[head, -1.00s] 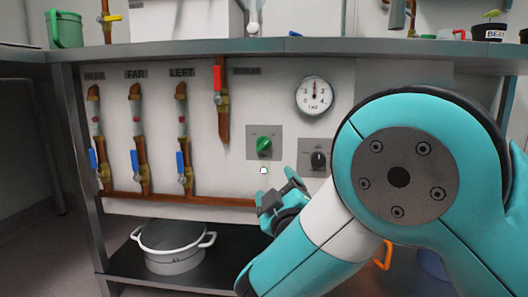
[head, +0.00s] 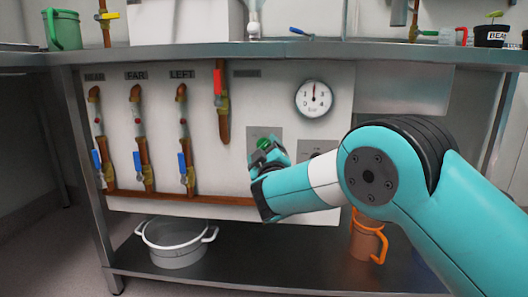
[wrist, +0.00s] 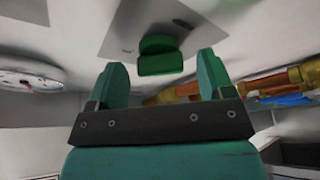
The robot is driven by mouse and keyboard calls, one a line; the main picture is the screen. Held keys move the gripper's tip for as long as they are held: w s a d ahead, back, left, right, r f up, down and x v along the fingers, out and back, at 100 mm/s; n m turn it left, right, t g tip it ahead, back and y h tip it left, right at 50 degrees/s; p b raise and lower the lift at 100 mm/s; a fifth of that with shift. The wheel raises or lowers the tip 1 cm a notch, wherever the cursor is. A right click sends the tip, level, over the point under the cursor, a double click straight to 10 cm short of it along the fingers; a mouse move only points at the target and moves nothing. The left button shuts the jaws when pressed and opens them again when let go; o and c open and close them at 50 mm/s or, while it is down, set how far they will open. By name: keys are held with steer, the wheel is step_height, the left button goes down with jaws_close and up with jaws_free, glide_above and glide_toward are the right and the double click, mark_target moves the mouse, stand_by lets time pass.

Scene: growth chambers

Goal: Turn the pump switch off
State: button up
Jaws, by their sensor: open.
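A green rotary knob (head: 264,143) sits on a grey plate on the white panel, left of a second plate. I take it as the pump switch; its label is too small to read. In the wrist view the knob (wrist: 160,56) is ahead, roughly centred between my fingertips. My gripper (head: 272,153) is at the knob in the head view and partly covers it and its plate. In the wrist view my gripper (wrist: 161,64) is open, one finger on each side. I cannot tell whether the fingers touch the knob.
A second plate (head: 320,147) is partly covered by my arm. A pressure gauge (head: 313,98) hangs above. A red-handled valve (head: 218,80) and several blue-handled valves (head: 182,163) are left. A pot (head: 176,246) and orange jug (head: 367,240) stand on the lower shelf.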

steer(key=shift+w, duration=0.2)
steer(key=c, duration=0.9)
steer(key=shift+r, duration=0.15)
